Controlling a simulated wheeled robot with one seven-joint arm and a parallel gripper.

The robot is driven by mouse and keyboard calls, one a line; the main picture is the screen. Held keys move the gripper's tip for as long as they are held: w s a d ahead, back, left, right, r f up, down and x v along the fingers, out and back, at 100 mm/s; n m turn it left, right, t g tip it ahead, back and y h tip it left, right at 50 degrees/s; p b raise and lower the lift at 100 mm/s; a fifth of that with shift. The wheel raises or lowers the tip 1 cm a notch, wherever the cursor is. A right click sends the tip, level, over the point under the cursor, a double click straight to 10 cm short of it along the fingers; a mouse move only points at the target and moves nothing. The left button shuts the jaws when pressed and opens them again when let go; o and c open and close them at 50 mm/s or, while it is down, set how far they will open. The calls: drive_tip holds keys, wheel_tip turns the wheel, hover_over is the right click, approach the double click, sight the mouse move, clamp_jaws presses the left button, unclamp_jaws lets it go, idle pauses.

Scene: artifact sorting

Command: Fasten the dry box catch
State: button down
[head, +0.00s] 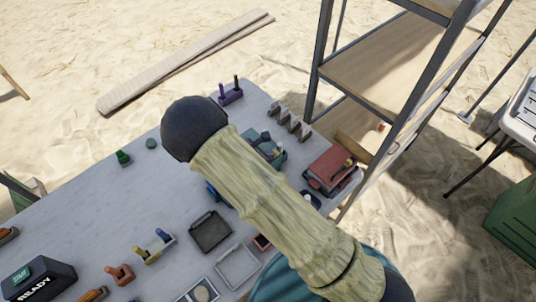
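A box with a red-brown top and dark body (330,168) sits at the right end of the table. A teal case (262,146) stands left of it, partly behind my arm. I cannot tell which of the two is the dry box, and no catch is clear at this size. My arm, pale and ridged with a dark rounded joint, crosses the middle of the view above the table. My gripper does not show; it may be hidden behind the arm.
The grey table (110,215) holds a dark tray (211,231), a light tray (238,266), a purple holder (230,95), a row of grey upright pieces (288,122) and a black READY box (38,282). A metal-framed shelf (375,65) stands close behind the right end. The table's left-middle is mostly clear.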

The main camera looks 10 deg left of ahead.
drive_tip(key=shift+w+r, duration=0.1)
drive_tip(key=shift+s+a, duration=0.35)
drive_tip(key=shift+a, duration=0.05)
drive_tip(key=s+a, duration=0.1)
drive_tip(key=s, duration=0.1)
drive_tip(key=shift+s+a+p, duration=0.4)
drive_tip(key=b+v, duration=0.2)
drive_tip(key=v, duration=0.7)
drive_tip(key=shift+s+a+r, duration=0.1)
drive_tip(key=shift+s+r, duration=0.1)
drive_tip(key=shift+r, duration=0.05)
